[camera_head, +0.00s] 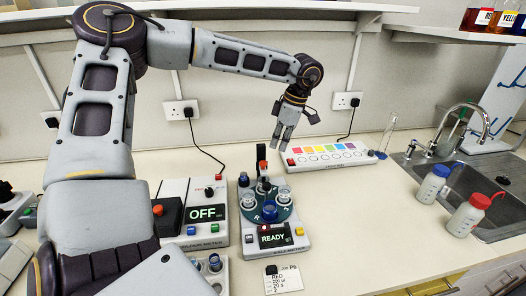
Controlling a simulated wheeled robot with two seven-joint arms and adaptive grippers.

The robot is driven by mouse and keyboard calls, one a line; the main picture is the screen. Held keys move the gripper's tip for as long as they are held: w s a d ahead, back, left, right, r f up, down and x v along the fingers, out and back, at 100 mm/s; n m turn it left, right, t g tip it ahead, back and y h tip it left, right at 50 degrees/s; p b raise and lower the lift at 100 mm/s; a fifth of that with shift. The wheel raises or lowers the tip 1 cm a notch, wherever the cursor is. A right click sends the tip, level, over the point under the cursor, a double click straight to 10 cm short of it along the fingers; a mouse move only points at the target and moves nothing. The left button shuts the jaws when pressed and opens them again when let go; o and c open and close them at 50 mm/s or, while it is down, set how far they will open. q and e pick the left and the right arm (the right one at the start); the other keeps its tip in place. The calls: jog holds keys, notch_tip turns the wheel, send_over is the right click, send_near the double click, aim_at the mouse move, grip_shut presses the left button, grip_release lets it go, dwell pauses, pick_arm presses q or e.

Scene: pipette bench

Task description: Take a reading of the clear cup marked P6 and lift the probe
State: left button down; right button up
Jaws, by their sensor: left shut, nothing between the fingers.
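The meter with a dark screen reading READY (274,236) stands mid-bench. Its round green turntable (287,213) carries several small cups, including a clear cup (284,195) at the right and a blue one (269,211) at the front. The cup marks are too small to read, so I cannot tell which is P6. The red-topped dark probe post (262,168) rises behind the turntable; I cannot tell if its tip is in a cup. A card marked P6 (283,279) lies in front. My left gripper (279,139) is shut and empty, above and behind the meter. My right gripper is out of view.
A meter reading OFF (207,213) stands close left. A strip with coloured squares (325,153) lies behind, near the wall. A blue-capped bottle (433,185) and red-capped bottle (468,215) stand by the sink (490,190). The bench between meter and bottles is clear.

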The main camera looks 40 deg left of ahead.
pick_arm(q)
jog(key=s+v, duration=0.1)
jog(key=v, duration=0.6)
jog(key=shift+w+r, duration=0.2)
jog(key=shift+w, duration=0.35)
jog(key=shift+d, duration=0.1)
